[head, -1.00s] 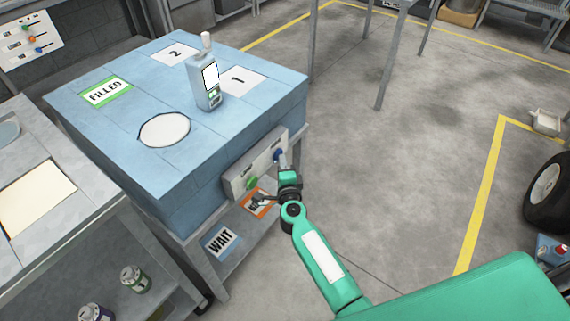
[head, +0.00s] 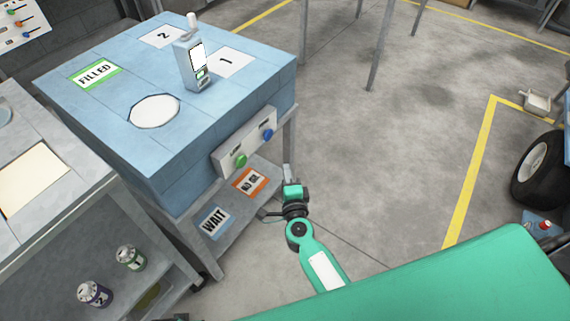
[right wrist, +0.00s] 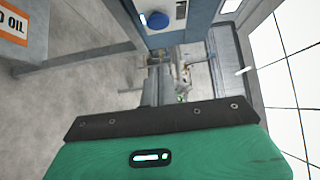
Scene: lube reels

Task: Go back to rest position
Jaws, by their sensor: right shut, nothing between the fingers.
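My right gripper (head: 288,173) is shut and empty. In the head view it stands apart from the blue bench, to the right of the lower shelf and below the button panel (head: 245,142). The panel on the bench front carries a green button (head: 239,160) and a blue button (head: 267,134). The blue button also shows in the right wrist view (right wrist: 157,20), with clear space between it and my gripper. My left gripper is not in view.
The blue bench (head: 215,130) bears a grey dispenser (head: 193,65). Its lower shelf has WAIT (head: 214,221) and orange (head: 250,182) labels. Two small cans, purple (head: 95,294) and green (head: 131,257), stand lower left. Open floor (head: 400,150) lies right; a tire (head: 538,170) is at far right.

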